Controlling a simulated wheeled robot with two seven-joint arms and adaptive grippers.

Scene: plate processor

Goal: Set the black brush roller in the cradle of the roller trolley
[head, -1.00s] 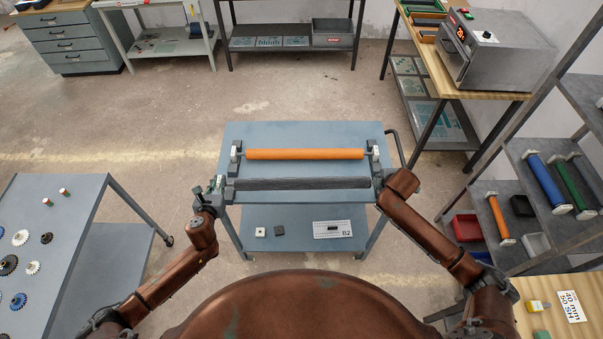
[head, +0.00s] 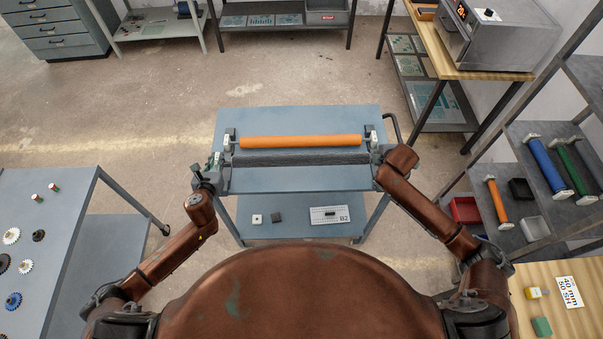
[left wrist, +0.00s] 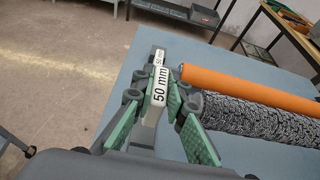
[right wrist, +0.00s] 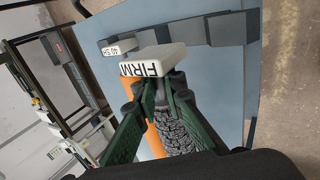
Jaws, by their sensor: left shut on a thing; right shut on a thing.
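The black brush roller (head: 300,158) lies level across the roller trolley (head: 290,180), just on the near side of an orange roller (head: 300,141). My left gripper (head: 214,166) is shut on its left end, by a white block marked "50 mm" (left wrist: 159,86). My right gripper (head: 377,160) is shut on its right end, by a white block marked "FIRM" (right wrist: 153,63). The bristled surface shows in the left wrist view (left wrist: 265,120) and right wrist view (right wrist: 172,132). Cradle posts (head: 230,137) stand at both sides; whether the brush roller touches them I cannot tell.
The trolley's lower shelf holds small blocks and a card marked B2 (head: 329,215). A table with gears (head: 50,230) stands at left. A rack with coloured rollers (head: 550,168) stands at right. Bare trolley top is free in front of the brush roller.

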